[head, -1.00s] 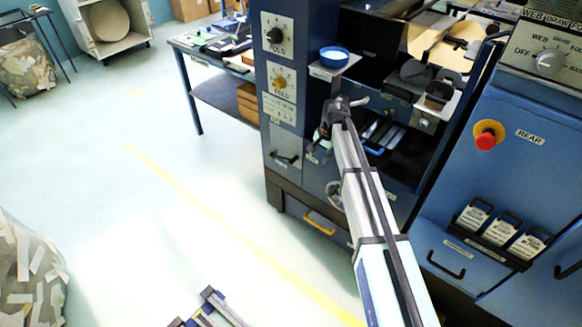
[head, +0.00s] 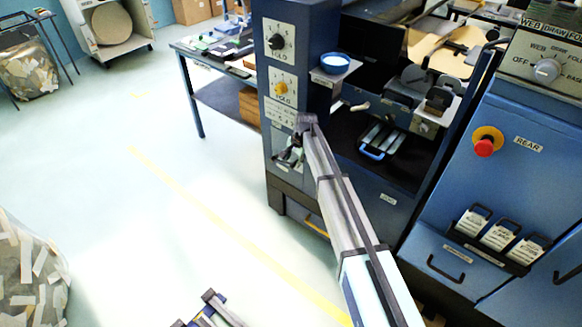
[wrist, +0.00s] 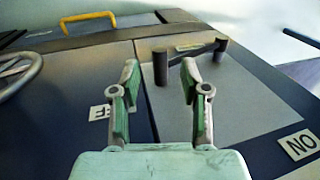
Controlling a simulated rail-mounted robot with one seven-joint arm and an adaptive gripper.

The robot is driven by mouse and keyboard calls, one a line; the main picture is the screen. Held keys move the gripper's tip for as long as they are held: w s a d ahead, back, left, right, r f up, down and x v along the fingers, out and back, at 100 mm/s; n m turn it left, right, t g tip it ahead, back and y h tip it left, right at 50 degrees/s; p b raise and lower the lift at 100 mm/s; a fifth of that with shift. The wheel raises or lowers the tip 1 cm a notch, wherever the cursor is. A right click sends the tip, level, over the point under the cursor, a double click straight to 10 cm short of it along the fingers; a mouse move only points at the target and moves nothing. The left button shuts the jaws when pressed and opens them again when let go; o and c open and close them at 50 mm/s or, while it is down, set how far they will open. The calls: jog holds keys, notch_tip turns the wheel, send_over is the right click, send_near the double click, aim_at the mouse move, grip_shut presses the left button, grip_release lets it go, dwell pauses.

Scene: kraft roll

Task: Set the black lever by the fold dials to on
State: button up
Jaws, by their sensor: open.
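The black lever (wrist: 212,50) is on a light grey plate (wrist: 255,95) in the wrist view, a dark bar with a round post at its left end. An ON label (wrist: 297,145), seen upside down, is at the right; a partly covered label (wrist: 98,113) is at the left. My gripper (wrist: 159,70) is open, with the post between its fingertips in the picture. The right fingertip overlaps the bar; contact is unclear. In the head view my gripper (head: 291,152) is at the plate below the black fold dial (head: 276,42) and yellow fold dial (head: 281,88), largely hiding the lever.
A blue bowl (head: 335,63) sits on a small shelf right of the dials. A yellow handle (wrist: 88,20) and a grey handwheel (wrist: 18,75) are near the plate in the wrist view. A worktable (head: 205,85) stands behind left.

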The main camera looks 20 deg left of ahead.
aim_at(292, 166)
jog(key=shift+p+x, duration=0.3)
jog(key=shift+x, duration=2.6)
grip_shut()
